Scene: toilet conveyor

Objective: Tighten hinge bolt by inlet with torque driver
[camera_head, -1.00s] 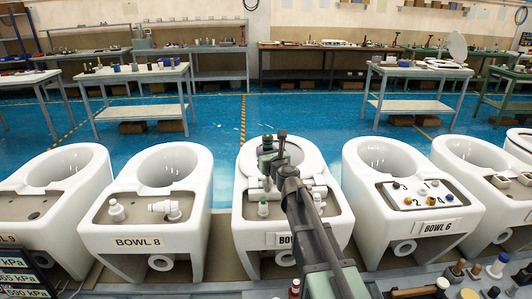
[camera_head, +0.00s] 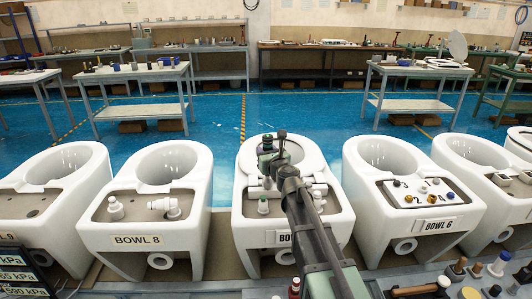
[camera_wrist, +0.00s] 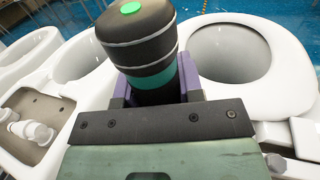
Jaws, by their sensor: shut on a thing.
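My gripper (camera_wrist: 155,90) is shut on the torque driver (camera_wrist: 140,48), a black cylinder with a teal band and a green end button. In the head view my gripper (camera_head: 270,152) hangs over the rear of the middle bowl (camera_head: 242,222), with the driver (camera_head: 282,138) in it. The bowl's white seat (camera_wrist: 228,55) shows right of the driver in the wrist view. A white hinge (camera_head: 319,190) shows at right. The driver's tip and the hinge bolt near the inlet are hidden.
Bowl 8 (camera_head: 95,232) stands to the left and Bowl 6 (camera_head: 360,215) to the right, close beside the middle bowl. Loose fittings lie on Bowl 6's deck plate (camera_head: 385,190). A tool-covered bench (camera_head: 415,280) is at the front right. Blue floor lies beyond.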

